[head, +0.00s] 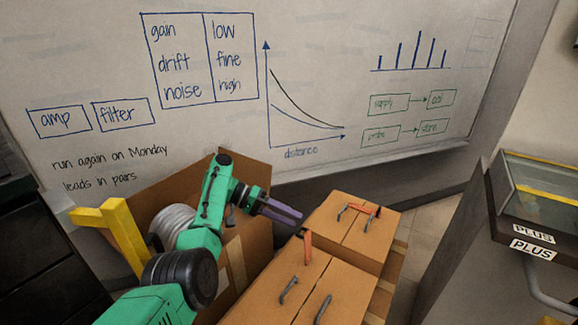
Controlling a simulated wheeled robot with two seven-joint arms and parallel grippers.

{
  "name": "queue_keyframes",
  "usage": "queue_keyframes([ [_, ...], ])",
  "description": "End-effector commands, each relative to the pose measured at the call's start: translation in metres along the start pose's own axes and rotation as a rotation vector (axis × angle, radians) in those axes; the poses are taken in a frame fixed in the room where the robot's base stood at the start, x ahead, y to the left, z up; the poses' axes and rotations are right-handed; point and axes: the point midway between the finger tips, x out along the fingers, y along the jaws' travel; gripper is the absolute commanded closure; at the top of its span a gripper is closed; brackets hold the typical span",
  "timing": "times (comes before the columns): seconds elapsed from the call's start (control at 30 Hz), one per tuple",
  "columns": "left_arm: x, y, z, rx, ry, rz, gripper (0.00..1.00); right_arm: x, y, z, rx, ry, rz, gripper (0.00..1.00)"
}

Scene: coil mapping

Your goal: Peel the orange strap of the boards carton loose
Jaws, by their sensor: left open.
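Two closed brown cartons stand side by side, a nearer one (345,296) and a farther one (335,232); I cannot read which is the boards carton. An orange strap (306,247) with a dark end stands up at the far left edge of the nearer carton's top. Another orange strap (362,208) lies across the farther carton's top between two dark handles. My left gripper (296,216) reaches in from the left on its green arm. It is open and empty, just left of the farther carton and above the upright strap, seemingly apart from both. My right gripper is out of view.
An open brown carton (170,190) stands behind my left arm, beside a yellow post (118,232). The nearer carton carries two dark handles (289,290). A grey cabinet marked PLUS (533,250) stands at right. A whiteboard (330,60) closes off the back.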

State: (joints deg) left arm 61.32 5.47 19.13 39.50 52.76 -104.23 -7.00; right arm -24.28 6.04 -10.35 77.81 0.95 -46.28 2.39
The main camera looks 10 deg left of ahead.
Motion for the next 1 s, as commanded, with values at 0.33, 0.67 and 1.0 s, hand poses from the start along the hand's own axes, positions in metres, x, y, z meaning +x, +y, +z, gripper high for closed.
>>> queue_keyframes([
  [0.33, -0.034, 0.076, -0.016, 0.008, 0.005, 0.003, 0.58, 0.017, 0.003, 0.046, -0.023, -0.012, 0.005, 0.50],
  [0.67, -0.056, 0.125, -0.026, 0.007, 0.005, 0.004, 0.58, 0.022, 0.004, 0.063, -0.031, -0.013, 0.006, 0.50],
  [1.0, -0.058, 0.129, -0.027, 0.006, 0.005, 0.004, 0.58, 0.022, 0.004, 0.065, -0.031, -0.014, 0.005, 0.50],
])
